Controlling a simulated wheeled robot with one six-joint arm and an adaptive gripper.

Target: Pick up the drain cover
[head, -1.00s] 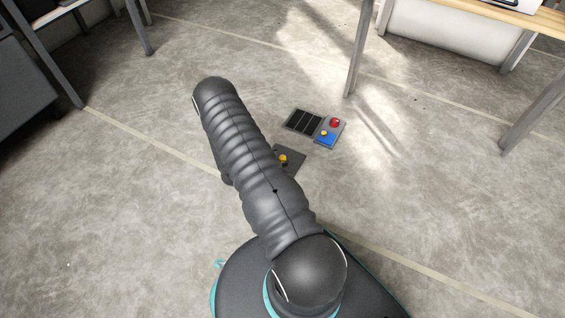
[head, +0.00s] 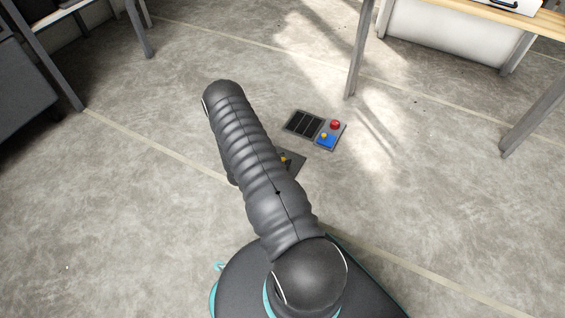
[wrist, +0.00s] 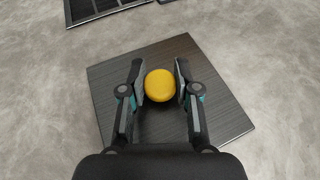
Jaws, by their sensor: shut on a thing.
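The drain cover is a dark square plate (wrist: 205,100) with a yellow knob (wrist: 160,86) at its middle, filling the centre of the wrist view. In the head view the plate (head: 297,164) shows only partly, behind my arm. My gripper (wrist: 160,76) has its fingers on either side of the yellow knob and is shut on it. In the head view my gripper is hidden by the arm. I cannot tell whether the plate is off the floor.
A dark slotted drain opening (head: 303,123) lies just beyond the cover. Beside it is a panel with a red button (head: 335,125) and a blue part (head: 326,140). Table legs (head: 359,50) stand farther back. The concrete floor around is mostly clear.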

